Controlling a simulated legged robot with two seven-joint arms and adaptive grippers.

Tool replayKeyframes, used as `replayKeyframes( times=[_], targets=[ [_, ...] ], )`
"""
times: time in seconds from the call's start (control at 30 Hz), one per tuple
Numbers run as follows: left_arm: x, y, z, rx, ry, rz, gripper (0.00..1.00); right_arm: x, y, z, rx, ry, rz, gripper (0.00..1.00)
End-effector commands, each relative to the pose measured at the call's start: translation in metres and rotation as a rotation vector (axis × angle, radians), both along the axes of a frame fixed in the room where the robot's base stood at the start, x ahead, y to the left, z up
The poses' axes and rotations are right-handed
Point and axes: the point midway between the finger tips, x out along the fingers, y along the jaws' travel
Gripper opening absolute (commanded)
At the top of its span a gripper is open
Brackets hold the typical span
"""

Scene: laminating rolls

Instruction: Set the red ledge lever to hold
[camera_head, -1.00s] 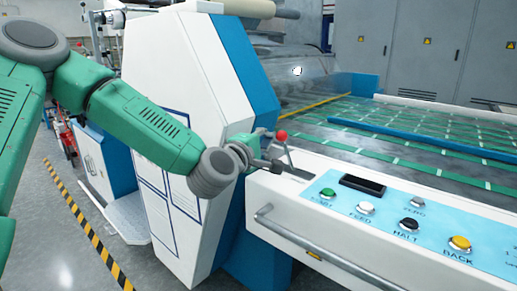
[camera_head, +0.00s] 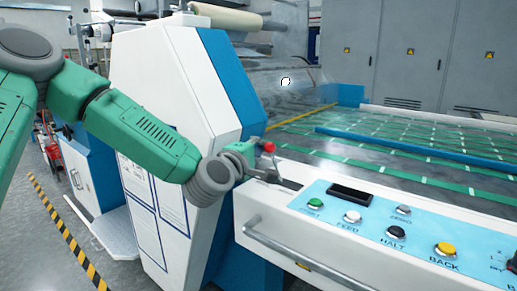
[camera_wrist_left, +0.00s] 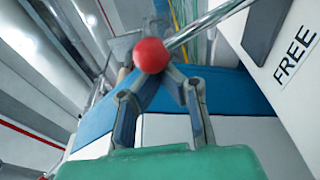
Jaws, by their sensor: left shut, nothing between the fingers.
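The red ledge lever (camera_head: 269,147) has a red ball on a thin metal rod. It rises from the slot at the left end of the white ledge. My left gripper (camera_head: 266,174) is at the lever, low beside its rod. In the left wrist view the red ball (camera_wrist_left: 151,55) is in front of the shut, empty fingers (camera_wrist_left: 162,72) and hides part of their tips. The rod runs from the ball to the upper right. I cannot tell whether the fingers touch the lever. A FREE label (camera_wrist_left: 295,55) shows on the ledge. My right gripper is not seen.
The blue control panel (camera_head: 375,225) with several buttons lies right of the lever. A metal handrail (camera_head: 300,252) runs along the ledge front. A tall white and blue cabinet (camera_head: 165,90) stands behind my left forearm. A green-striped bed (camera_head: 400,150) lies beyond the ledge.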

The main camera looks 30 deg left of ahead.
Motion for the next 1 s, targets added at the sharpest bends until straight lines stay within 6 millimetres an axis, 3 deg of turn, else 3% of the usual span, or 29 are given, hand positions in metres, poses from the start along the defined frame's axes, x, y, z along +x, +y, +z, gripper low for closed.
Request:
replayKeyframes(
  times=[0.37,1.0],
  targets=[
    [-0.001,-0.012,0.007,0.122,-0.008,-0.004,0.00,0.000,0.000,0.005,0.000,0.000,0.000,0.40],
    [-0.005,-0.065,0.019,0.659,-0.051,-0.005,0.00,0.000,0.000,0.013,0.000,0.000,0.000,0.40]
  ],
)
